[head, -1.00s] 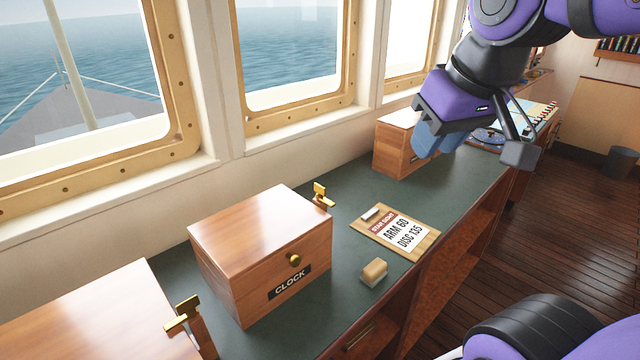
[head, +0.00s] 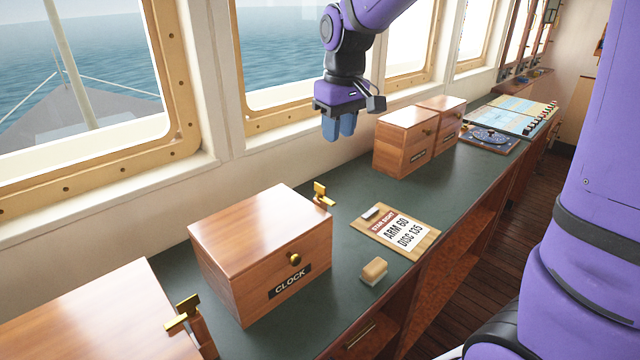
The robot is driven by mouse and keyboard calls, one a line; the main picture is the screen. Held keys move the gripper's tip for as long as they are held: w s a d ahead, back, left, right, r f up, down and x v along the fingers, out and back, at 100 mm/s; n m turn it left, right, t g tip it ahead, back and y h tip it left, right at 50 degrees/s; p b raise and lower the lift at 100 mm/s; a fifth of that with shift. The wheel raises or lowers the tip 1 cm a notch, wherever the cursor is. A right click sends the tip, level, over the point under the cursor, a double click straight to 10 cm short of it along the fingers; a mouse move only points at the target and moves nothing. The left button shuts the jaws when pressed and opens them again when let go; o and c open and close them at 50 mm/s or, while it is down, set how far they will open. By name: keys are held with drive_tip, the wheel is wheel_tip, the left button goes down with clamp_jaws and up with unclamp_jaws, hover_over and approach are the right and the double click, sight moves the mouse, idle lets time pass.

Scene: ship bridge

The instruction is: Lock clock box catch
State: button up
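The clock box (head: 240,240) is a brown wooden box on the green counter. Its lid is down, and its front bears a CLOCK label (head: 289,282) and a brass knob (head: 295,259). A small brass catch (head: 321,192) shows at its far right corner; its lower part is partly hidden, and I cannot tell whether it is locked. My gripper (head: 339,128) hangs fingers down above the counter's window side, beyond the catch and apart from it. Its two blue fingers look close together, with nothing visible between them; the gap is unclear.
Another wooden box (head: 90,315) at lower left has a similar brass fitting (head: 184,314). A sign board (head: 396,232) and a small tan block (head: 374,271) lie right of the clock box. Two more boxes (head: 402,145) (head: 445,125) stand farther back. The window wall borders the counter.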

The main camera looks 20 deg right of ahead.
drive_tip(key=n+g, duration=0.1)
hover_over(324, 194)
drive_tip(key=w, duration=0.2)
wheel_tip(324, 194, down, 5)
drive_tip(key=f, duration=1)
drive_tip(key=shift+s+a+f, duration=0.2)
drive_tip(key=shift+f, duration=0.05)
drive_tip(key=shift+c, duration=0.2)
clamp_jaws()
